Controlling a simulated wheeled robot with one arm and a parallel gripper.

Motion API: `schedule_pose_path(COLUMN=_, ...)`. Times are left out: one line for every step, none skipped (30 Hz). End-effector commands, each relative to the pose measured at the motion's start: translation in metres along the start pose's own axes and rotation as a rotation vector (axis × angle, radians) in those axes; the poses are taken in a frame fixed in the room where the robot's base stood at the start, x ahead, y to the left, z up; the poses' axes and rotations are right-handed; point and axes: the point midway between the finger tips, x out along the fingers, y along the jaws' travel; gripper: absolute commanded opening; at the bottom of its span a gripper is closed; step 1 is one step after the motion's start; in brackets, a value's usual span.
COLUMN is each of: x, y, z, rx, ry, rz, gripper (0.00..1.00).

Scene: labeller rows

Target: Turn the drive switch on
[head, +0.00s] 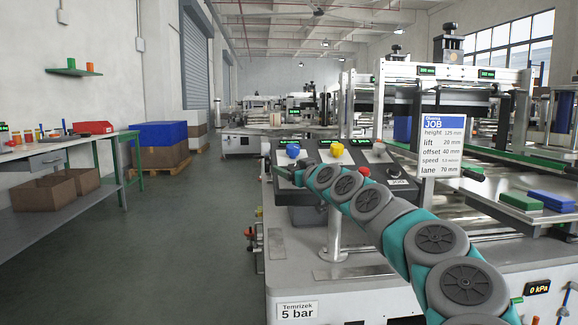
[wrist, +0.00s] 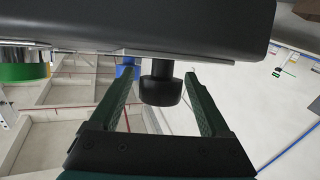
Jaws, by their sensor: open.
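A dark control panel (head: 335,165) stands on the machine's left end, and its drive switch label cannot be read. In the wrist view a black knob on a short stem (wrist: 160,91) sticks out from the dark panel housing (wrist: 150,25). My gripper (wrist: 159,73) is open, with one dark green finger on each side of the knob. A gap shows between the knob and each finger. In the head view my arm reaches to the panel's left side and hides part of it; a dark fingertip area (head: 283,173) shows there.
The panel's top carries a blue knob (head: 293,150), a yellow knob (head: 337,149) and a red button (head: 364,171). A job card (head: 442,146) stands right of it. Green (head: 521,201) and blue (head: 551,200) blocks lie on the machine bed. The aisle floor (head: 190,240) at left is clear.

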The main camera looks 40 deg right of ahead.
Motion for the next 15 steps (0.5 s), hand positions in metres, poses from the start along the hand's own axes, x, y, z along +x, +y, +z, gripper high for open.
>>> schedule_pose_path(x=0.0042, y=-0.0014, z=-0.0005, rx=0.000, ry=0.000, rz=-0.002, gripper=0.81)
schedule_pose_path(x=0.0057, y=-0.0011, z=-0.0005, rx=-0.001, ry=0.000, rz=-0.001, gripper=0.81)
schedule_pose_path(x=0.0073, y=-0.0007, z=-0.0006, rx=-0.001, ry=0.000, rz=-0.001, gripper=0.81)
schedule_pose_path(x=0.0085, y=-0.0006, z=-0.0007, rx=-0.001, ry=0.000, rz=0.000, gripper=0.81)
schedule_pose_path(x=0.0094, y=-0.0006, z=-0.0008, rx=-0.002, ry=0.000, rz=0.000, gripper=0.81)
schedule_pose_path(x=0.0103, y=-0.0004, z=-0.0008, rx=-0.002, ry=0.001, rz=0.000, gripper=0.81)
schedule_pose_path(x=0.0107, y=-0.0001, z=-0.0009, rx=-0.002, ry=0.001, rz=0.001, gripper=0.81)
schedule_pose_path(x=0.0110, y=0.0001, z=-0.0008, rx=-0.002, ry=0.001, rz=0.001, gripper=0.81)
schedule_pose_path(x=0.0112, y=0.0001, z=-0.0008, rx=-0.002, ry=0.001, rz=0.001, gripper=0.81)
schedule_pose_path(x=0.0113, y=0.0002, z=-0.0008, rx=-0.002, ry=0.001, rz=0.001, gripper=0.81)
schedule_pose_path(x=0.0113, y=0.0002, z=-0.0008, rx=-0.002, ry=0.001, rz=0.001, gripper=0.81)
schedule_pose_path(x=0.0113, y=0.0002, z=-0.0007, rx=-0.002, ry=0.001, rz=0.001, gripper=0.81)
schedule_pose_path(x=0.0113, y=0.0002, z=-0.0006, rx=-0.002, ry=0.001, rz=0.001, gripper=0.81)
schedule_pose_path(x=0.0112, y=0.0002, z=-0.0007, rx=-0.002, ry=0.001, rz=0.001, gripper=0.81)
schedule_pose_path(x=0.0112, y=0.0001, z=-0.0007, rx=-0.002, ry=0.001, rz=0.001, gripper=0.81)
